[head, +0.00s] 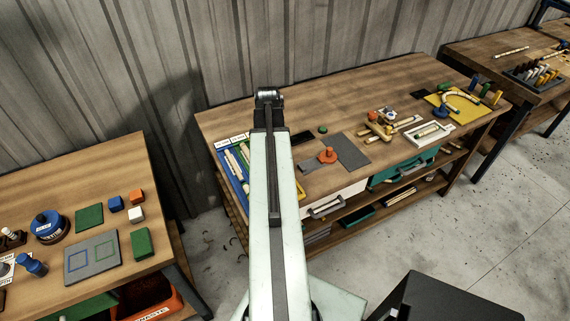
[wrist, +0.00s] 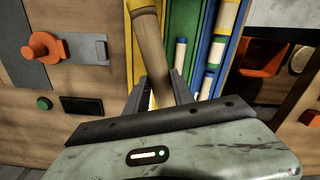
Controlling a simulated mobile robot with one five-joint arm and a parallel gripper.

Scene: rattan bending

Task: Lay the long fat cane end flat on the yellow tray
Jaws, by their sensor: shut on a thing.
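My gripper (wrist: 162,90) is shut on a fat tan cane end (wrist: 150,45) with a yellow band at its far end. The cane slants between the two fingers in the wrist view. The yellow tray (wrist: 131,65) is a narrow strip behind and beside the cane, beside green and blue strips. I cannot tell whether the cane touches it. In the head view my arm hides the gripper and the held cane. A yellow mat (head: 478,112) with a curved pale cane on it lies at the right of the middle bench.
Thinner canes (wrist: 179,65) lie in the neighbouring green and blue strips (wrist: 222,50). An orange knobbed fixture (wrist: 43,46), a dark pad (wrist: 82,105) and a green button (wrist: 44,103) are to the left. In the head view, a white-framed tray (head: 432,133) stands right of middle.

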